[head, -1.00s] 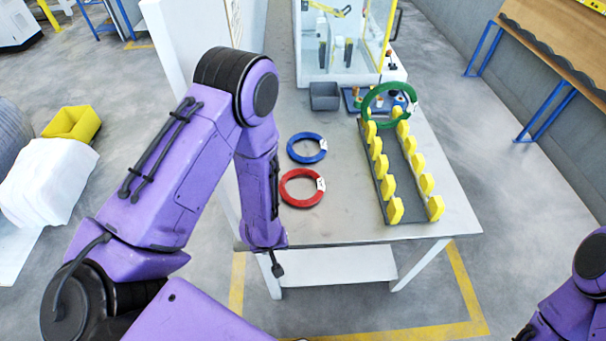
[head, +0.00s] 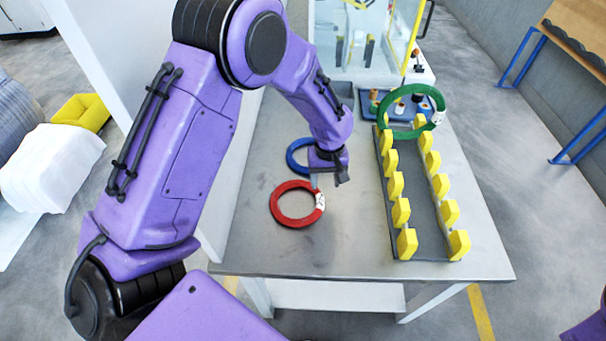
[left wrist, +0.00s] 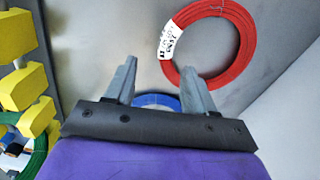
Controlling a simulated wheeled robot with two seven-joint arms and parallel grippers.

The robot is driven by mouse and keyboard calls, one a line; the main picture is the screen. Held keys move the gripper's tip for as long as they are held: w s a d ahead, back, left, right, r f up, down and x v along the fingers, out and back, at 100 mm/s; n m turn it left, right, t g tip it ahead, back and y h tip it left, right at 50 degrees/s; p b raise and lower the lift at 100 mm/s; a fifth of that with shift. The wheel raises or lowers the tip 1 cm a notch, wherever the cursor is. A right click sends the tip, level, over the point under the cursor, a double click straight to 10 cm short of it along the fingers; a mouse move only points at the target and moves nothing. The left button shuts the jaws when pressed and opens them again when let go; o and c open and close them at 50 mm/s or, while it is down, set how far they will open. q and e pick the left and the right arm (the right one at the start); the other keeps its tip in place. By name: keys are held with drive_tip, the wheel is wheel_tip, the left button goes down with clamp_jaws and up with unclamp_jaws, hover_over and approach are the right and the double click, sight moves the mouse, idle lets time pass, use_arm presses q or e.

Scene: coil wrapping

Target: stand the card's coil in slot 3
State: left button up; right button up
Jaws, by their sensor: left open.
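A red coil (head: 291,204) with a white label lies flat on the table; it also shows in the left wrist view (left wrist: 245,68). A blue coil (head: 297,157) lies flat behind it, partly hidden by my left gripper (head: 328,178). A green coil (head: 384,118) stands upright at the far end of the rack (head: 423,215), which has two rows of yellow pegs. My left gripper is open and empty above the table, beside the red and blue coils. In the left wrist view its fingers (left wrist: 160,90) are apart, with the blue coil (left wrist: 157,100) showing between them. No card is legible.
A blue tray (head: 405,106) with small items sits behind the rack, near a glass-fronted machine (head: 378,40). The table (head: 340,250) is bare between the red coil and the rack. A yellow bin (head: 82,112) stands on the floor at left.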

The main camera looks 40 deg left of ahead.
sight(320, 198)
use_arm(q)
drive_tip(key=shift+s+a+f, duration=0.1)
drive_tip(key=shift+s+f, duration=0.15)
drive_tip(key=shift+f, duration=0.25)
drive_tip(key=shift+s+a+f, duration=0.1)
drive_tip(key=shift+s+f, duration=0.15)
drive_tip(key=shift+f, duration=0.25)
wheel_tip(320, 198, down, 6)
drive_tip(key=shift+w+a+r+p, duration=0.1)
drive_tip(key=shift+a+r+p, duration=0.1)
drive_tip(key=shift+p, duration=0.8)
drive_tip(key=shift+d, duration=0.1)
drive_tip(key=shift+c, duration=0.7)
clamp_jaws()
use_arm(e)
wheel_tip(320, 198, up, 2)
drive_tip(key=shift+s+r, duration=0.15)
